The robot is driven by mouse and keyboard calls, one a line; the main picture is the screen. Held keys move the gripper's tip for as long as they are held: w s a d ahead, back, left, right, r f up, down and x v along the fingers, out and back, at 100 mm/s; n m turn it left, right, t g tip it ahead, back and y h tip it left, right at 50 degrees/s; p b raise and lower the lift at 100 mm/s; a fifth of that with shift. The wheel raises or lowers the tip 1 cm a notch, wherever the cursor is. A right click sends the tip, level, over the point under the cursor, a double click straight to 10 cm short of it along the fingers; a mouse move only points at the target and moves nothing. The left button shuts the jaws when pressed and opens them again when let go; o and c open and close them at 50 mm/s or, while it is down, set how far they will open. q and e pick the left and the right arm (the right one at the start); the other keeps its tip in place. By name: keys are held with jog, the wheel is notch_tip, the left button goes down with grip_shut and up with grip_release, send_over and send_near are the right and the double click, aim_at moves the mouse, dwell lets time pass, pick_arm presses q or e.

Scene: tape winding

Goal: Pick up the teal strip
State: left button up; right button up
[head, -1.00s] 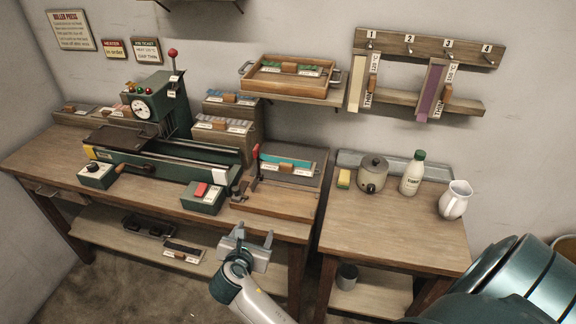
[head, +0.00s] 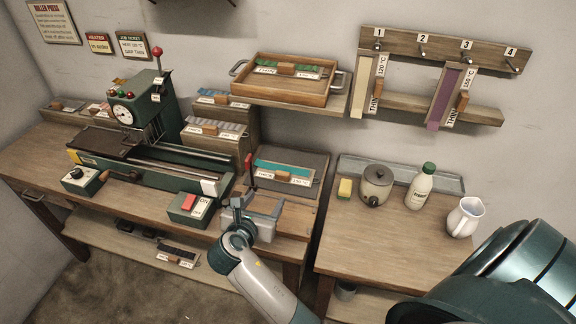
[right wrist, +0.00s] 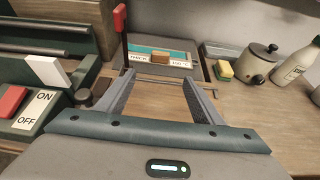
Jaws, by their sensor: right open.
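The teal strip (head: 288,166) lies on a dark pad at the right end of the bench, with a small wooden grip (head: 282,176) and white labels along its front. It also shows in the right wrist view (right wrist: 142,49), straight ahead past the fingers. My right gripper (head: 257,208) is open and empty, over the bench's front part, on the near side of the strip and apart from it. In the right wrist view its two fingers (right wrist: 157,77) point toward the strip's wooden grip. My left gripper is not in view.
A red-handled lever (right wrist: 119,22) stands just left of the strip. The green roller press (head: 150,150) and an ON/OFF switch box (head: 190,207) are further left. A side table (head: 370,235) holds a sponge, pot, bottle and jug. A shelf with a wooden tray (head: 290,96) hangs above.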

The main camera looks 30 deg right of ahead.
jog(key=shift+w+d+r, duration=0.15)
jog(key=shift+d+r, duration=0.15)
jog(key=shift+a+r, duration=0.1)
jog(key=shift+a, duration=0.05)
jog(key=p, duration=0.2)
send_near(282, 174)
jog(key=x, duration=0.4)
dwell(0.4)
jog(key=shift+p+x, duration=0.65)
jog(key=shift+x, duration=0.35)
jog(key=shift+p+x, duration=0.3)
jog(key=shift+x, duration=1.4)
jog(key=shift+r, duration=0.1)
jog(key=c, duration=1.2)
